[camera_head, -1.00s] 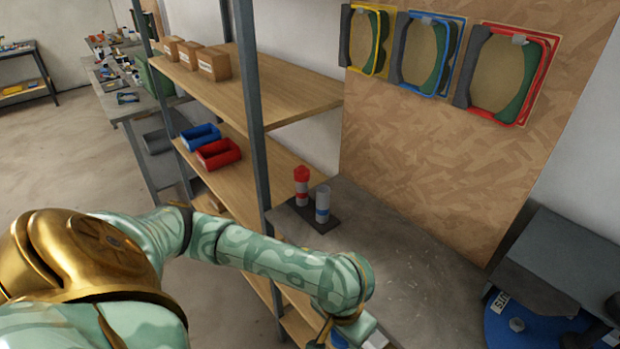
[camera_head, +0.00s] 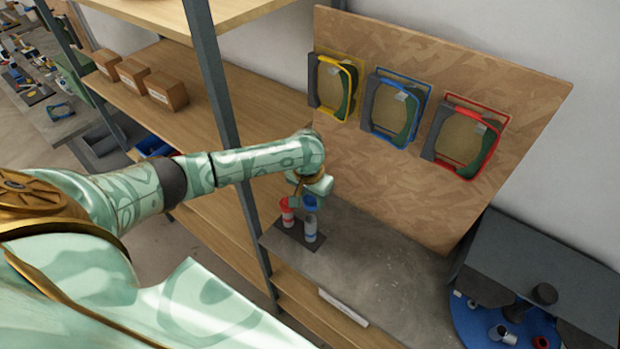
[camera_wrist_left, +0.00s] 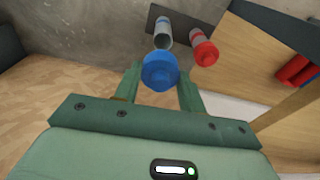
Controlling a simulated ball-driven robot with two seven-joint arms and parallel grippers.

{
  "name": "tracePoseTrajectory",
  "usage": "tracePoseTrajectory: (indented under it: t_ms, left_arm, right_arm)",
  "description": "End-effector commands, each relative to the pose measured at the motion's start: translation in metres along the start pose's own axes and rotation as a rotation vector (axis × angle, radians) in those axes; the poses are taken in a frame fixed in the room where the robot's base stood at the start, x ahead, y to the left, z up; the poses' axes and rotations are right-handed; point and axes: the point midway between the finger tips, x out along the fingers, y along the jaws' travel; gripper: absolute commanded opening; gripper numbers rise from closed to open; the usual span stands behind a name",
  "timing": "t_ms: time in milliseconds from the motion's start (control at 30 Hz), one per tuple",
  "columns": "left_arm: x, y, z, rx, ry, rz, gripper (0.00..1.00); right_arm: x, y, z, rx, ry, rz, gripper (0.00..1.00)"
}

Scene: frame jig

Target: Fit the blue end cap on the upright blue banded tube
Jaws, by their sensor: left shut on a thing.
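The blue end cap (camera_head: 310,202) is held in my left gripper (camera_head: 304,199), which is shut on it. In the left wrist view the cap (camera_wrist_left: 160,72) sits between the fingers of my left gripper (camera_wrist_left: 158,84). The blue banded tube (camera_head: 311,231) stands upright on a dark base plate (camera_head: 292,236), with its open top just below the cap. In the left wrist view the tube (camera_wrist_left: 163,36) shows beyond the cap, which looks apart from it. A red-banded tube with a red cap (camera_head: 287,210) stands beside it. My right gripper is not in view.
A grey bench top (camera_head: 380,255) is clear to the right of the plate. A shelf post (camera_head: 235,150) stands to the left. A board (camera_head: 450,75) with yellow, blue and red frames is behind. A blue round turntable (camera_head: 470,325) with parts is at right.

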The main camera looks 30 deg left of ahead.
Motion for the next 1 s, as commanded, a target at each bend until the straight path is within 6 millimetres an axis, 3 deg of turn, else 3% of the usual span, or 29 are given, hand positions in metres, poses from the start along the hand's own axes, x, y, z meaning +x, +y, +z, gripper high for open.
tracePoseTrajectory:
  t_ms: [367,1000]
  left_arm:
    - [0.015,-0.003,0.0,0.064,0.001,0.005,0.2]
    - [0.049,-0.003,0.004,0.063,0.001,0.006,0.2]
  right_arm:
    - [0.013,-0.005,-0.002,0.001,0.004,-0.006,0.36]
    - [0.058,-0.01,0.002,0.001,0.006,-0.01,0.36]
